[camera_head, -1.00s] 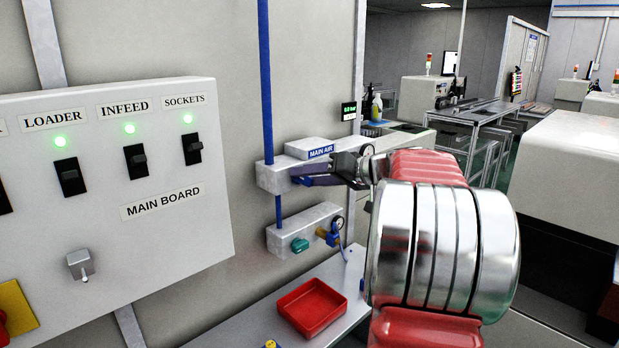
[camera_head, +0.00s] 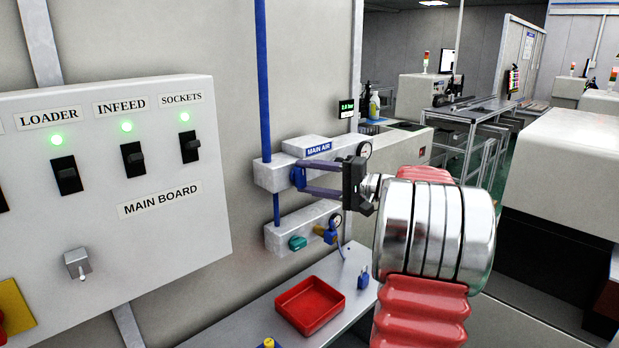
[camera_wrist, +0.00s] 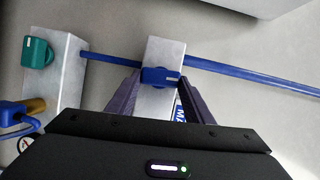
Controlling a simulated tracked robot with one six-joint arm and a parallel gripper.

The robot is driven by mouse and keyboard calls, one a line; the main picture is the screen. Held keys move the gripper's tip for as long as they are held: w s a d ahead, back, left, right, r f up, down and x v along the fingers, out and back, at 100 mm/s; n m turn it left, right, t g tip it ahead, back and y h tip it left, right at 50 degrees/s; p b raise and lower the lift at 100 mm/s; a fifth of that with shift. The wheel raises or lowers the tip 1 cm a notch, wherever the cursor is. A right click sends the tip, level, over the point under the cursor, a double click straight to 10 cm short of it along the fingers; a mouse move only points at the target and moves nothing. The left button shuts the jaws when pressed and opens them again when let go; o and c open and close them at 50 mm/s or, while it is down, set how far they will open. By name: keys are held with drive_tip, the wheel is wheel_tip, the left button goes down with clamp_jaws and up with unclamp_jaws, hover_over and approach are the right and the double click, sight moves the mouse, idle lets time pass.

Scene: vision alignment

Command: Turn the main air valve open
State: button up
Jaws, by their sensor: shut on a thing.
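The main air valve is a white block (camera_head: 268,176) on the wall under the MAIN AIR label (camera_head: 319,149), with a blue handle (camera_head: 298,178). My gripper (camera_head: 304,178) reaches it from the right and is shut on the blue handle. In the wrist view the handle (camera_wrist: 160,76) sits between the tips of my two dark fingers (camera_wrist: 160,80). The handle lies roughly in line with the blue pipe (camera_wrist: 250,80), which is vertical in the head view. The fingers hide part of the handle.
Below is a second block with a teal knob (camera_head: 297,243) and a gauge (camera_head: 336,220). A red tray (camera_head: 310,305) sits on the bench. The main board (camera_head: 110,190) with switches is at left. A small green display (camera_head: 346,108) hangs on the wall.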

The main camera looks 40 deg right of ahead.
drive_tip(key=shift+d+f+m, duration=0.15)
drive_tip(key=shift+f+m, duration=0.1)
drive_tip(key=shift+m, duration=0.25)
drive_tip(key=o, duration=1.1)
drive_tip(key=shift+r, duration=0.1)
drive_tip(key=shift+c, duration=0.2)
drive_tip(key=shift+s, duration=0.15)
drive_tip(key=v, duration=1.3)
drive_tip(key=shift+s+f, duration=0.25)
drive_tip(key=shift+d, duration=0.1)
